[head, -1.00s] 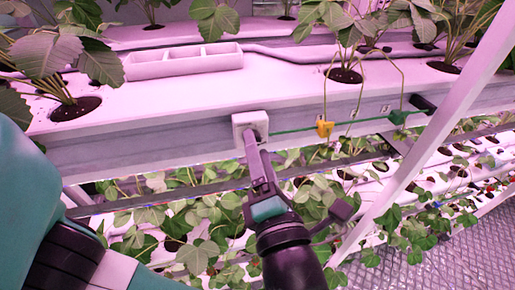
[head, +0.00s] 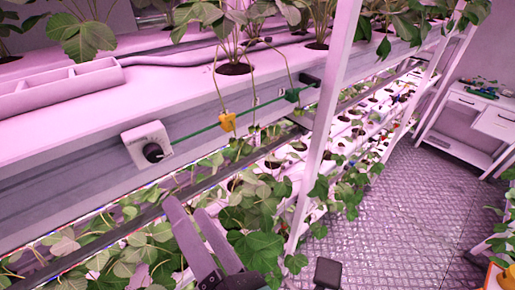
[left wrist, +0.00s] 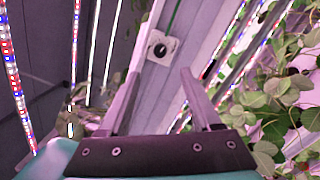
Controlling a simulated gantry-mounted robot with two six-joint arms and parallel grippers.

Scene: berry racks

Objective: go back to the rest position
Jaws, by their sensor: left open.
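My left gripper (head: 194,232) is at the lower middle of the head view, its two fingers spread apart with nothing between them. It is below and in front of the rack's front face, clear of the white box with a black knob (head: 147,146). In the left wrist view my left gripper (left wrist: 156,82) is also open and empty. The knob box (left wrist: 162,47) appears there beyond the fingertips, on the rack's face. My right gripper is not in view.
A green line with a yellow clip (head: 228,122) and a green clip (head: 292,95) runs along the rack (head: 60,205). A white post (head: 325,125) stands right of my gripper. Leafy plants (head: 255,210) crowd the lower tier. Open floor (head: 400,215) lies at right, with a white table (head: 490,115) beyond.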

